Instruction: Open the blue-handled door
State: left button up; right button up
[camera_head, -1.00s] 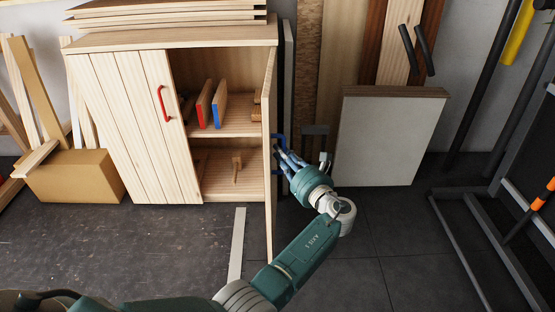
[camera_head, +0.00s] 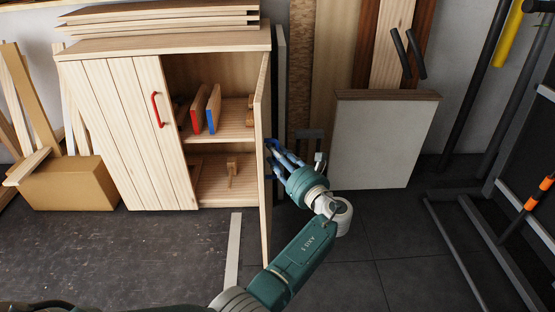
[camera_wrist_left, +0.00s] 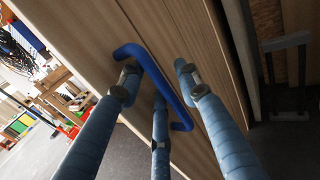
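The blue-handled door (camera_head: 261,165) is the cabinet's right door. It stands swung open, nearly edge-on in the head view, with the shelves exposed. Its blue handle (camera_wrist_left: 156,74) shows clearly in the left wrist view on the door's outer face. My left gripper (camera_head: 275,148) is at the outer side of the door, by the handle. In the left wrist view its three blue fingers (camera_wrist_left: 158,83) are spread apart around the handle, with gaps between the tips. I cannot tell whether any finger touches it. My right gripper is out of view.
The cabinet's red-handled left door (camera_head: 120,130) is shut. A pale panel (camera_head: 382,140) leans on the wall right of my gripper. A cardboard box (camera_head: 62,184) stands at the left. A dark metal rack (camera_head: 470,235) is at the right. Floor in front is mostly clear.

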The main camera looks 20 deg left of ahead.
aim_at(277, 140)
pick_arm(q)
notch_tip(277, 140, up, 9)
jog(key=shift+f, duration=0.2)
jog(key=shift+c, duration=0.5)
